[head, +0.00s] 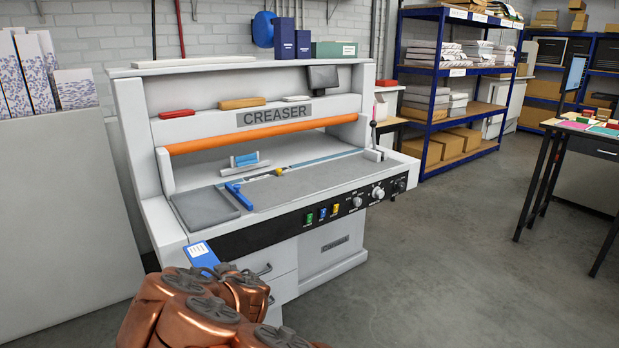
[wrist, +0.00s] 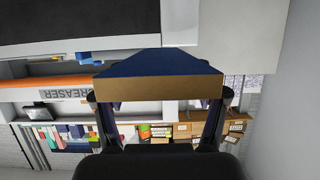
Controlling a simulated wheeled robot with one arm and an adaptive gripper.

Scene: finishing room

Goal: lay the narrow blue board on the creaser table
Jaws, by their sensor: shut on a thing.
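The narrow blue board (wrist: 158,76) is in my gripper (wrist: 160,98) in the wrist view, its blue face and brown edge showing between the two fingers. In the head view a blue end with white marks (head: 198,251), which looks like the same board, shows past my copper arm, and the gripper itself is hidden there. The creaser table (head: 300,186) is the grey bed of the white creaser machine. The board's blue end appears near the machine's front left corner, in front of the bed. I cannot tell its height against the bed.
On the bed lie a grey pad (head: 206,208), a blue angled tool (head: 239,196) and a small blue-topped block (head: 245,160). The middle and right of the bed look mostly clear. An orange bar (head: 260,134) runs above the bed. A pale panel (head: 62,220) stands at left; open floor is right.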

